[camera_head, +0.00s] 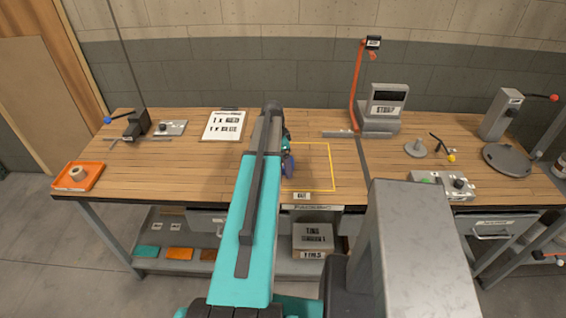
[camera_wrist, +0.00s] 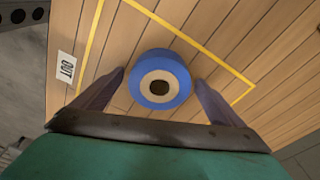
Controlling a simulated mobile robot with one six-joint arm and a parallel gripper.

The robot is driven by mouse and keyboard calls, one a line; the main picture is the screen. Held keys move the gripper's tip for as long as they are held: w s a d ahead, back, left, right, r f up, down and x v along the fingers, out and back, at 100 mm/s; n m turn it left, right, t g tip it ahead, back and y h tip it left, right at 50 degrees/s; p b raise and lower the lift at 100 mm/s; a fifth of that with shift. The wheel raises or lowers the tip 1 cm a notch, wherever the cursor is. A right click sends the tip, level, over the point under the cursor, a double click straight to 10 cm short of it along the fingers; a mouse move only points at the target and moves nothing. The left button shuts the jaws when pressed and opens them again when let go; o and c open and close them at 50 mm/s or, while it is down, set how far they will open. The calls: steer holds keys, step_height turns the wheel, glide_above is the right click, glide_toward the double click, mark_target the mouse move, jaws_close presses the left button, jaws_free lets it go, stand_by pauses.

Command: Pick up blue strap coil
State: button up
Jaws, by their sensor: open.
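The blue strap coil (camera_wrist: 177,91) shows in the wrist view as a blue ring with a pale core and a dark centre hole. It is on the wooden table inside a yellow taped outline. My gripper (camera_wrist: 161,90) is open, with one finger to the left and one to the right of the coil. Both fingers look apart from the coil; the exact height above it is hard to tell. In the head view my gripper (camera_head: 288,165) is over the left part of the yellow outline, and my arm hides the coil there.
The yellow outline (camera_head: 331,165) has an "OUT" label (camera_wrist: 66,70) at its edge. An orange tray (camera_head: 93,180) with a roll sits at the table's left end. A grey scale-like stand (camera_head: 380,122) and a red post (camera_head: 356,85) stand at the back.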

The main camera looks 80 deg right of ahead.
steer(key=c, duration=1.3)
steer(key=shift+o, duration=0.2)
steer(key=shift+r, duration=0.15)
steer(key=shift+r+b, duration=1.2)
steer(key=shift+r, duration=0.4)
steer(key=a+b, duration=0.1)
steer(key=a, duration=0.3)
steer(key=a+b, duration=0.2)
steer(key=a, duration=0.3)
steer(key=w+a+r+b, duration=0.1)
steer(key=a, duration=0.3)
steer(key=shift+w+a, duration=0.1)
steer(key=shift+a, duration=0.2)
steer(key=shift+w+a+r+b, duration=0.15)
steer(key=shift+a+b, duration=0.15)
steer(key=shift+a, duration=0.3)
steer(key=shift+s+a+r+b, duration=0.1)
steer(key=shift+a+b, duration=0.15)
steer(key=shift+a, duration=0.35)
steer(key=shift+w, duration=0.15)
